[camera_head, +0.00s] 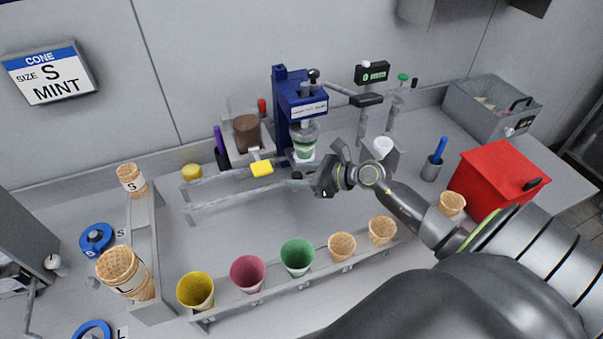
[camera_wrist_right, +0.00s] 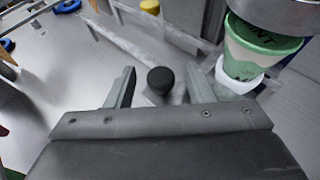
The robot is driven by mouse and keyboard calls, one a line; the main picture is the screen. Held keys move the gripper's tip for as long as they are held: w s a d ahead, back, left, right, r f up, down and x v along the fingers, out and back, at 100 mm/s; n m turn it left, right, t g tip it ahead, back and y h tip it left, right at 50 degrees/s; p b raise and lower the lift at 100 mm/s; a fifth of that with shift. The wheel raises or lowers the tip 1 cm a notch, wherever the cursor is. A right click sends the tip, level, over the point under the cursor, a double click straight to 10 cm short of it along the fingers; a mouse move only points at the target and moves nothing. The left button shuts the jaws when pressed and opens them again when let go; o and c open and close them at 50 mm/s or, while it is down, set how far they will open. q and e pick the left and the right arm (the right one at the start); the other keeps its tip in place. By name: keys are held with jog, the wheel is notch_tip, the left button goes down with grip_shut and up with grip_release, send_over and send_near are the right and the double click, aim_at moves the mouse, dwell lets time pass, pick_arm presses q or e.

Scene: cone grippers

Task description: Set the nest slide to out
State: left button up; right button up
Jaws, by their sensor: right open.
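The nest slide's black knob (camera_head: 297,175) is at the front of the blue press (camera_head: 292,100). In the right wrist view the knob (camera_wrist_right: 160,80) appears between my fingertips, with a gap on each side. A green and white MINT cup (camera_head: 305,148) sits in the white nest under the press head, and shows in the wrist view (camera_wrist_right: 250,50) right of the knob. My right gripper (camera_head: 322,172) is open and empty, just right of the knob in the head view. My left gripper is not in view.
A front rack holds yellow (camera_head: 195,290), pink (camera_head: 247,273) and green (camera_head: 297,257) cups and wafer cones (camera_head: 342,246). A red box (camera_head: 500,175) stands right. The counter between rack and press is mostly clear.

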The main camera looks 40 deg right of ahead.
grip_shut()
dwell(0.3)
